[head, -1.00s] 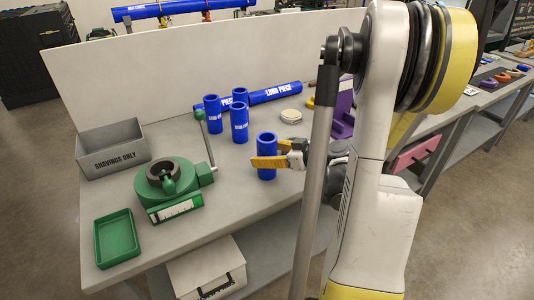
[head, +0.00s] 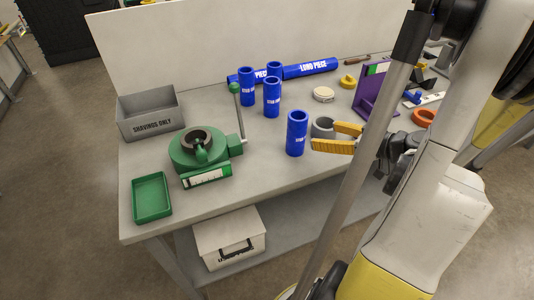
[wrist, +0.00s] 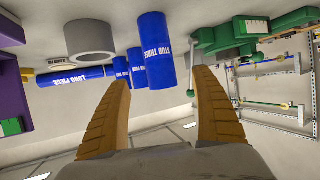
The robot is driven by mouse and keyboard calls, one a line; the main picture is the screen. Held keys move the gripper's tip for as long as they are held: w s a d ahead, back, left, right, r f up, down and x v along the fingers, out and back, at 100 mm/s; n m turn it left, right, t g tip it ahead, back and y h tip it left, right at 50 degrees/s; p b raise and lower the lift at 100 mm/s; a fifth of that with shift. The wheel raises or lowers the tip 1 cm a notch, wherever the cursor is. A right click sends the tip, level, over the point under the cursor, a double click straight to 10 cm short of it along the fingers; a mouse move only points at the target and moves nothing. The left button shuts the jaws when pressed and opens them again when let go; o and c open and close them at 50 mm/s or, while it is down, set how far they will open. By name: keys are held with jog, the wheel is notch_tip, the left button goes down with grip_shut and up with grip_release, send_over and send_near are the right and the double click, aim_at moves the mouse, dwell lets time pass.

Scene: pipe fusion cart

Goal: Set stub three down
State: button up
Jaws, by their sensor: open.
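Stub three (head: 297,133) is a blue hollow cylinder standing upright on the grey table (head: 262,175) near its front edge. In the wrist view, which is upside down, stub three (wrist: 154,50) shows its lettering beyond the fingertips. My gripper (head: 325,137) has yellow-orange fingers, is open and empty, and sits just right of the stub with a visible gap. In the wrist view the fingers of my gripper (wrist: 160,80) are spread wide, and nothing is between them.
More blue stubs (head: 271,97) stand behind, before a lying long piece (head: 310,68). A grey ring (head: 322,127) is close behind my gripper. A green tool (head: 198,152), shavings bin (head: 150,124) and green tray (head: 152,198) are left. A purple stand (head: 375,92) is right.

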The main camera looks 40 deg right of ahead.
jog(key=w+a+m+g, duration=0.1)
jog(key=w+a+g, duration=0.15)
jog(key=a, duration=0.65)
jog(key=w+a+g, duration=0.2)
jog(key=a+g, duration=0.1)
jog(key=a, duration=0.6)
jog(key=s+a+r+h, duration=0.1)
jog(key=s+a+r, duration=0.1)
jog(key=a, duration=0.4)
jog(key=s+a+r+h, duration=0.1)
jog(key=s+a+r, duration=0.1)
jog(key=a, duration=0.5)
jog(key=shift+s+r+m, duration=0.4)
jog(key=shift+s, duration=0.3)
jog(key=shift+d+g, duration=0.1)
jog(key=shift+g, duration=0.15)
